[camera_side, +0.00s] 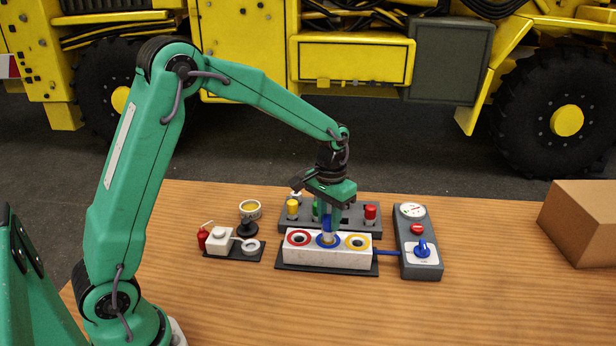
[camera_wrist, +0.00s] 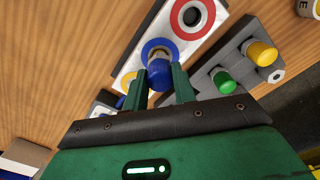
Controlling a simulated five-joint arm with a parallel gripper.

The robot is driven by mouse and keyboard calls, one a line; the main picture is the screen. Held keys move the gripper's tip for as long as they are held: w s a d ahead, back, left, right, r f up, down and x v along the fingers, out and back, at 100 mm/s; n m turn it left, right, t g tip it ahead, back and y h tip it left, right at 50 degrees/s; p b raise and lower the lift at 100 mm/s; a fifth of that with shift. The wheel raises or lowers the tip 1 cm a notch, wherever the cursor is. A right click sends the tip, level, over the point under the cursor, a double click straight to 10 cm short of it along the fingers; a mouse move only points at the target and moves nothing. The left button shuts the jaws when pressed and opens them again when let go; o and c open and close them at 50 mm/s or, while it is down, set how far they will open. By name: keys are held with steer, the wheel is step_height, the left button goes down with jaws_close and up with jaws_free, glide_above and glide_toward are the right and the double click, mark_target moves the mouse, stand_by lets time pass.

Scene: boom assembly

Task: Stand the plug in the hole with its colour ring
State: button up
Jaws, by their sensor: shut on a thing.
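The plug has a blue top (camera_wrist: 158,74) and a pale lower body (camera_side: 327,237). It stands upright at the middle hole, whose ring is blue (camera_side: 318,243). The holes sit in a white block (camera_side: 341,261), with a red ring (camera_side: 299,237) on the left and a yellow ring (camera_side: 357,242) on the right. My gripper (camera_side: 329,222) is over the middle hole, shut on the plug, with one finger on each side in the wrist view (camera_wrist: 160,83). How deep the plug sits in the hole is hidden.
Behind the block, a grey rack (camera_side: 355,229) holds yellow (camera_side: 292,207), green and red (camera_side: 370,213) plugs. A grey panel (camera_side: 419,262) with gauge and blue knob stands right. A small black tray (camera_side: 262,253) lies left. A cardboard box (camera_side: 580,222) is far right.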

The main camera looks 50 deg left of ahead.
steer(key=shift+f, duration=0.65)
steer(key=o, duration=1)
steer(key=shift+r, duration=0.1)
steer(key=shift+r, duration=3.4)
